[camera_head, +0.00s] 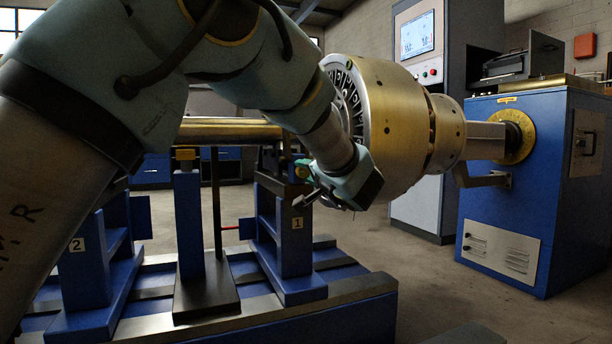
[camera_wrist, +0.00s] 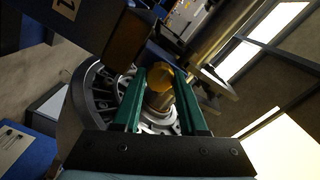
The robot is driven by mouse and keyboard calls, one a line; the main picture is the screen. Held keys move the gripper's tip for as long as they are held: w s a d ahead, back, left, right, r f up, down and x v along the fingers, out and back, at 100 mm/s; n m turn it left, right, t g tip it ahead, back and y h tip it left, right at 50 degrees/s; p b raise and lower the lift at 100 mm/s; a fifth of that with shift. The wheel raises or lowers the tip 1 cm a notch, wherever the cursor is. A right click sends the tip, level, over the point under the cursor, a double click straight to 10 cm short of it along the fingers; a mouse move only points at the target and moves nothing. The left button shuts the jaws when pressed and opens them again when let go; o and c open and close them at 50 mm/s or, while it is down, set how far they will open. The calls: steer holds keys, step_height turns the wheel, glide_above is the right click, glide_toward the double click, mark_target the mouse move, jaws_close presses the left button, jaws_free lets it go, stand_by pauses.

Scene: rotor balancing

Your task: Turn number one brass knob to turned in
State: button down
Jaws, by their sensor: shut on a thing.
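The number one brass knob (camera_wrist: 160,77) has a faceted gold head on a short metal stem. In the wrist view it sits between the two green fingers of my gripper (camera_wrist: 160,92), which are shut on it. In the head view my gripper (camera_head: 308,186) is at the top of the blue pedestal labelled 1 (camera_head: 296,245). There the knob is mostly hidden by my fingers. The knob's turned angle cannot be read.
A large brass-coloured rotor (camera_head: 396,120) is close behind and right of my gripper. A blue drive cabinet (camera_head: 520,215) stands at right. A pedestal labelled 2 (camera_head: 86,265) and a middle post (camera_head: 188,225) stand left on the blue bed.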

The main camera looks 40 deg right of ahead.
steer(key=shift+f, duration=0.1)
steer(key=shift+c, duration=2.2)
jaws_free()
steer(key=p+v, duration=0.3)
steer(key=v, duration=0.7)
steer(key=shift+s+a, duration=0.15)
steer(key=shift+s, duration=0.25)
